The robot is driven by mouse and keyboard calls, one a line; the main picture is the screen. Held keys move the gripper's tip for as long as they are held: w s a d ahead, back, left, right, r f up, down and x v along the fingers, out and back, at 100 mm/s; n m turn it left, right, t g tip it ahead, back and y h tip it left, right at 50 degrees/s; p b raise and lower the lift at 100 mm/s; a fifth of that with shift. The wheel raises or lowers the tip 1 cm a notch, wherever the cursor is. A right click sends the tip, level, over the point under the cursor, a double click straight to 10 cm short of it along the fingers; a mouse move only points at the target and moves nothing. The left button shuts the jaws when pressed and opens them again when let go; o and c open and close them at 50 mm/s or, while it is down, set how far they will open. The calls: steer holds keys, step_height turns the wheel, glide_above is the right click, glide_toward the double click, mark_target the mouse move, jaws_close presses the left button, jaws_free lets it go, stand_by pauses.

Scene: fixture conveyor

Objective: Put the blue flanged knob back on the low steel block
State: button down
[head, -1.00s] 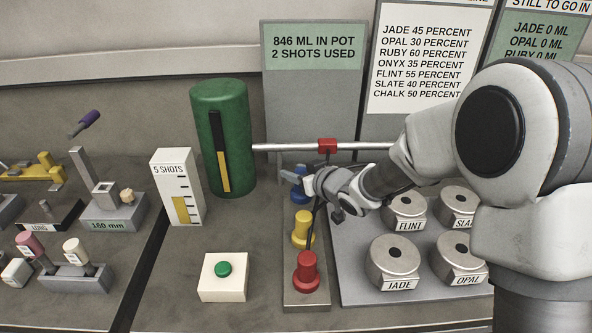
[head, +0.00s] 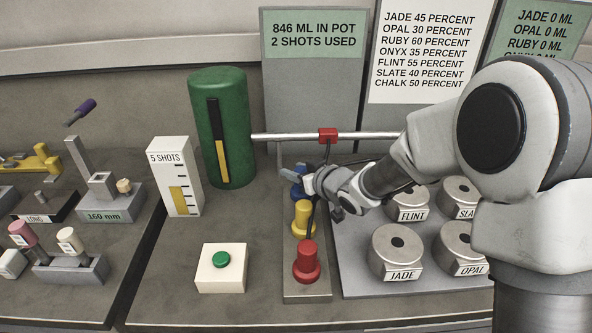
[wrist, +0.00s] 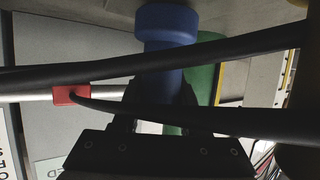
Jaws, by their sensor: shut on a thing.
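The blue flanged knob (head: 299,181) is at the far end of the low steel block (head: 306,297), partly hidden by my gripper (head: 302,178). In the wrist view the knob (wrist: 167,28) shows its wide flange at the top and its narrower body running down to my jaws. My gripper is shut on it. I cannot tell whether the flange touches the block. A yellow knob (head: 302,220) and a red knob (head: 306,262) stand upright in line on the block, nearer the front.
A steel pipe with a red clamp (head: 327,135) runs just behind my gripper from the green tank (head: 221,128). Dark hoses cross the wrist view. A plate with steel pots (head: 397,252) lies right.

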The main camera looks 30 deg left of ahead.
steer(key=shift+f+b, duration=0.35)
steer(key=shift+c, duration=1.8)
jaws_free()
